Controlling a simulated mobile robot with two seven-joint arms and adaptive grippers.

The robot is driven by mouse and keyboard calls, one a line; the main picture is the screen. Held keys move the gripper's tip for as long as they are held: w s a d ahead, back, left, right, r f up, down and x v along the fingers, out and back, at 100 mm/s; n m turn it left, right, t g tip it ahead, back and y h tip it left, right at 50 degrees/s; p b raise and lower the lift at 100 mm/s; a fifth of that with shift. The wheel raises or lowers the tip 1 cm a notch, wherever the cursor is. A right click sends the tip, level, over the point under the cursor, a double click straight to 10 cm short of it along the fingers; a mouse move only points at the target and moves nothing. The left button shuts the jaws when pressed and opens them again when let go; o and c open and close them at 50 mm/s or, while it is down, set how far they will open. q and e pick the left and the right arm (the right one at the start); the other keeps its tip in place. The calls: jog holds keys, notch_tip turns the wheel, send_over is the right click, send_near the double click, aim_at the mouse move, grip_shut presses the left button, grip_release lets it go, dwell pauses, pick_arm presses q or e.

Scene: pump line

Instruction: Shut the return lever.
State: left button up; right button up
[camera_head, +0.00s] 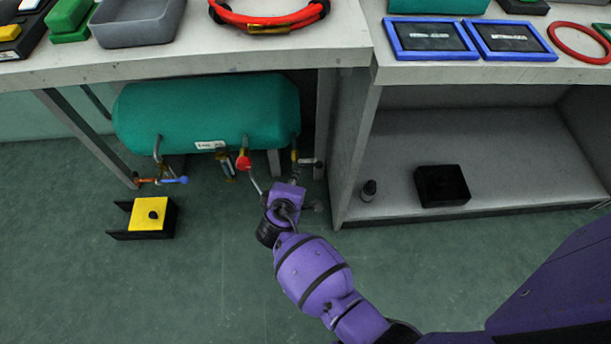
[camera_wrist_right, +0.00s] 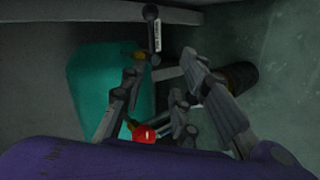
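A teal tank (camera_head: 205,112) lies under the left bench, with pipes and valves below it. A dark lever with a white label (camera_head: 308,161) sits at the tank's right end. It also shows in the wrist view (camera_wrist_right: 156,32), pointing up the picture, beyond the fingertips. I cannot read its label. A blue lever (camera_head: 172,180) is at the tank's left end, and a red knob (camera_head: 243,162) is near the middle. My right gripper (camera_wrist_right: 162,68) is open, its fingers apart with nothing clearly between them. In the head view my wrist hides most of it. My left gripper is out of view.
A black box with a yellow top (camera_head: 150,214) lies on the floor at left. A bench leg and the shelf unit's side (camera_head: 350,150) stand close right of the lever. The shelf holds a black box (camera_head: 441,186) and a small bottle (camera_head: 369,190). The front floor is clear.

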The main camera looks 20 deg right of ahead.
aim_at(310, 165)
jog(key=w+d+f+b, duration=0.1)
jog(key=w+d, duration=0.1)
jog(key=w+d+f+n+h+b, duration=0.1)
jog(key=w+d+f, duration=0.1)
jog(key=w+d+f+h+b, duration=0.1)
jog(key=w+d, duration=0.1)
jog(key=shift+d+f+n, duration=0.2)
jog(key=shift+d+n, duration=0.15)
jog(key=shift+n, duration=0.05)
jog(key=c, duration=0.7)
jog(key=shift+r, duration=0.1)
grip_shut()
jog(key=shift+w, duration=0.1)
